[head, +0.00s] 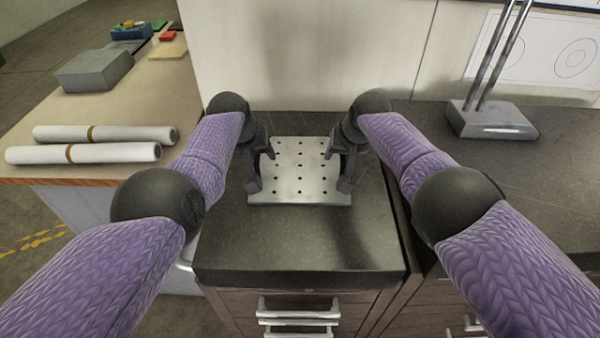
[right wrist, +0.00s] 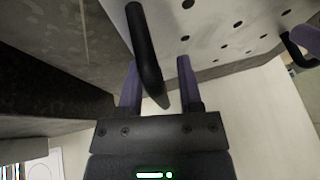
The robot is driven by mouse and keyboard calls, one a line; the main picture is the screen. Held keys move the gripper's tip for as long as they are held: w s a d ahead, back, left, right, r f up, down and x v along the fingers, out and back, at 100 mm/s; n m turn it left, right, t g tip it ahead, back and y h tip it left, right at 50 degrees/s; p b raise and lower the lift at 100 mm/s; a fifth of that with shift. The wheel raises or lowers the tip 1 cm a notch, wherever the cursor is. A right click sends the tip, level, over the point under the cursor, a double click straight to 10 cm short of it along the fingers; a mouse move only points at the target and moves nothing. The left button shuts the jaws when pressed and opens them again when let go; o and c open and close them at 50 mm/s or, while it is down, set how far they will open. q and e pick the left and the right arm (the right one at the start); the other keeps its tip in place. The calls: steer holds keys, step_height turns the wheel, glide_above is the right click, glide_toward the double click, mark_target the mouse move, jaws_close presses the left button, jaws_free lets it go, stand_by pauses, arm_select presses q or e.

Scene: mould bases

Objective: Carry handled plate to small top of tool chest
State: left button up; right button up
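The handled plate (head: 300,172) is a pale metal plate with rows of holes and a dark handle at each side. It is level over the back part of the small dark top of the tool chest (head: 300,245); I cannot tell whether it touches that top. My left gripper (head: 263,170) is at the plate's left handle, its fingers too hidden to read. My right gripper (head: 343,170) is at the right side. In the right wrist view, the black right handle (right wrist: 146,50) passes between the fingers of my right gripper (right wrist: 160,88), which stand apart with a visible gap.
Left is a wooden table with two white rolls (head: 105,142), a grey block (head: 95,70) and a blue bin (head: 130,32). Right is a dark counter (head: 480,165) with a metal stand (head: 490,120). A pale panel (head: 310,55) rises behind. The chest top's front is clear.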

arm_select(q)
steer(key=shift+r, duration=0.1)
steer(key=shift+r, duration=0.25)
arm_select(e)
steer(key=shift+s+r, duration=0.1)
steer(key=shift+r, duration=0.45)
arm_select(q)
steer(key=v, duration=1.1)
steer(key=shift+s+r, duration=0.15)
steer(key=shift+s, duration=0.05)
arm_select(e)
steer(key=v, duration=1.1)
steer(key=shift+f, duration=0.1)
